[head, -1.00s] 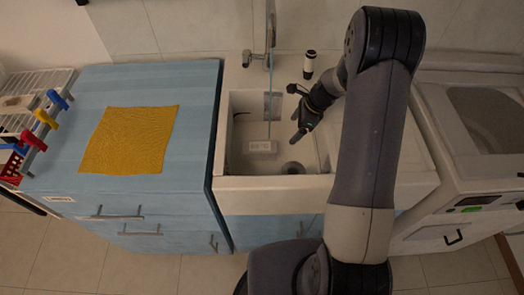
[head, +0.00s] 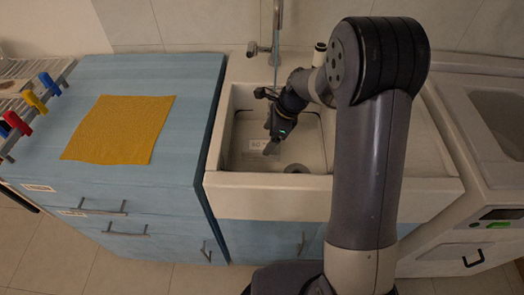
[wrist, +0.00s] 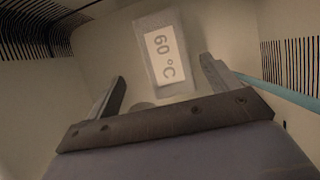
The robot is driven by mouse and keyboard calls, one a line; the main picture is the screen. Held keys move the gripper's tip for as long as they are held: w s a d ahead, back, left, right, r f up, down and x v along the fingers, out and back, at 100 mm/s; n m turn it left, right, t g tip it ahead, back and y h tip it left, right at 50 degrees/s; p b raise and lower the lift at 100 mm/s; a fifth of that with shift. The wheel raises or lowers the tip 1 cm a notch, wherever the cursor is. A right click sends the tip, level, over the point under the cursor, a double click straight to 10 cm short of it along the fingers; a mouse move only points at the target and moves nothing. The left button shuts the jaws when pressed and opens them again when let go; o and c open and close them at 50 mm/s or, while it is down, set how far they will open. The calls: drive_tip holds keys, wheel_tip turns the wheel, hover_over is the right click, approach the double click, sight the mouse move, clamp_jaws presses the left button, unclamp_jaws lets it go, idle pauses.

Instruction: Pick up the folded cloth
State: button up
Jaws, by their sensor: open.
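A flat, square yellow cloth (head: 119,130) lies on the blue worktop, left of the sink. I cannot tell whether it is folded. My gripper (head: 270,146) is inside the sink basin area, to the right of the cloth and well apart from it. In the wrist view, its two fingers (wrist: 162,75) are spread with nothing between them. The cloth does not show in the wrist view.
The white sink (head: 290,196) surrounds my gripper. A white block marked "60 °C" (wrist: 163,55) lies ahead of the fingers. A tap (head: 277,30) stands behind the basin. Coloured clips (head: 50,83) line the worktop's left edge. The worktop around the cloth is clear.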

sight(262, 145)
drive_tip(key=x, duration=0.6)
drive_tip(key=shift+w+f, duration=0.3)
drive_tip(key=shift+w, duration=0.05)
drive_tip(key=c, duration=1.4)
drive_tip(key=shift+r, duration=0.1)
